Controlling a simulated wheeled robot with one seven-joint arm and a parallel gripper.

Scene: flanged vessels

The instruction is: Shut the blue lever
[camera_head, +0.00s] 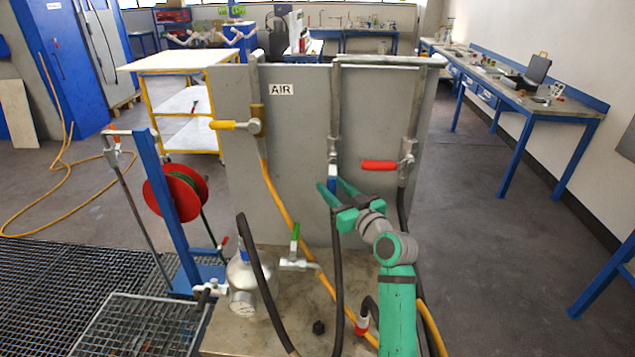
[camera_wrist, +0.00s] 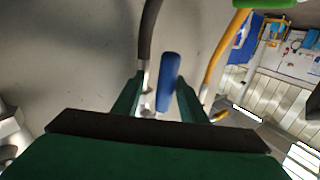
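The blue lever (camera_head: 332,176) is on the valve of the middle pipe on the grey panel (camera_head: 295,150). In the head view it stands upright, in line with the pipe and the black hose below it. My gripper (camera_head: 333,187) is at the lever from the front right, with its green fingers spread. In the wrist view the blue lever (camera_wrist: 168,80) lies between the two fingers, with a visible gap to the left finger and a narrower one to the right. Contact with the right finger cannot be told. The valve body is partly hidden behind the fingers.
A yellow lever (camera_head: 224,125) points left on the left pipe by the AIR label (camera_head: 282,90). A red lever (camera_head: 379,165) points left on the right pipe, close above my arm. A green lever (camera_head: 295,232) stands upright lower down. Black and yellow hoses hang close by.

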